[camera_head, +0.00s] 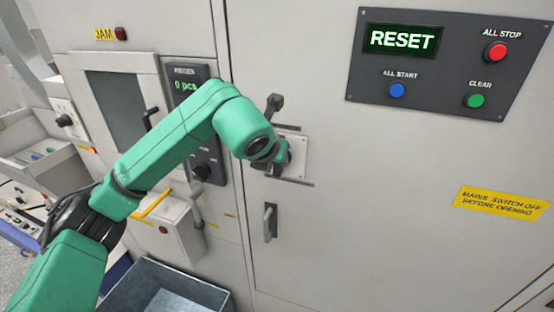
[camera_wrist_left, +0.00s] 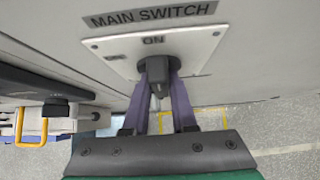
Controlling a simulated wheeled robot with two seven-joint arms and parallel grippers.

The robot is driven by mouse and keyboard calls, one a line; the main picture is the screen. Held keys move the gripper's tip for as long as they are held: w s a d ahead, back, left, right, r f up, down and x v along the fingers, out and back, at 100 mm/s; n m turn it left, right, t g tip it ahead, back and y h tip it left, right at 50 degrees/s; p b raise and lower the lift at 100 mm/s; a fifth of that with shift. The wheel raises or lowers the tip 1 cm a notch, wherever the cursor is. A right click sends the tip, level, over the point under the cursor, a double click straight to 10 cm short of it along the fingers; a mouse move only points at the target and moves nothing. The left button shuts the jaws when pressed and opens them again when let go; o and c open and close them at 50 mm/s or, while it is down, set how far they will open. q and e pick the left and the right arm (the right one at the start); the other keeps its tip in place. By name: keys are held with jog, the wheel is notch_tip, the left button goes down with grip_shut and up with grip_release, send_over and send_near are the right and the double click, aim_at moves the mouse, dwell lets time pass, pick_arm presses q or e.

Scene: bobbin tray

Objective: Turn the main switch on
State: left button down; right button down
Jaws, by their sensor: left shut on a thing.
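The main switch has a pale plate (camera_wrist_left: 110,45) marked ON, with a MAIN SWITCH label (camera_wrist_left: 150,13) beside it on the cabinet. Its dark handle (camera_wrist_left: 157,70) sticks out of the plate, and my left gripper (camera_wrist_left: 159,82) is shut on it, one finger on each side. In the head view the plate (camera_head: 299,158) shows at the cabinet's left part, with my left gripper (camera_head: 283,156) in front of it. The handle is mostly hidden there, and I cannot tell its exact angle. My right gripper is not in view.
A dark panel (camera_head: 436,112) at upper right has a RESET display (camera_head: 402,39) and coloured buttons. A door handle (camera_head: 270,222) sits below the switch. A yellow notice (camera_head: 502,203) is at right. A grey bin (camera_head: 142,272) stands below my left arm.

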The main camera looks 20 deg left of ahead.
pick_arm(q)
jog(key=c, duration=0.7)
grip_release()
jog(key=shift+s+r, duration=0.15)
jog(key=b+v, duration=0.4)
jog(key=v, duration=1)
jog(key=shift+s+r+b, duration=0.1)
jog(key=shift+b, duration=0.2)
jog(key=shift+a, duration=0.1)
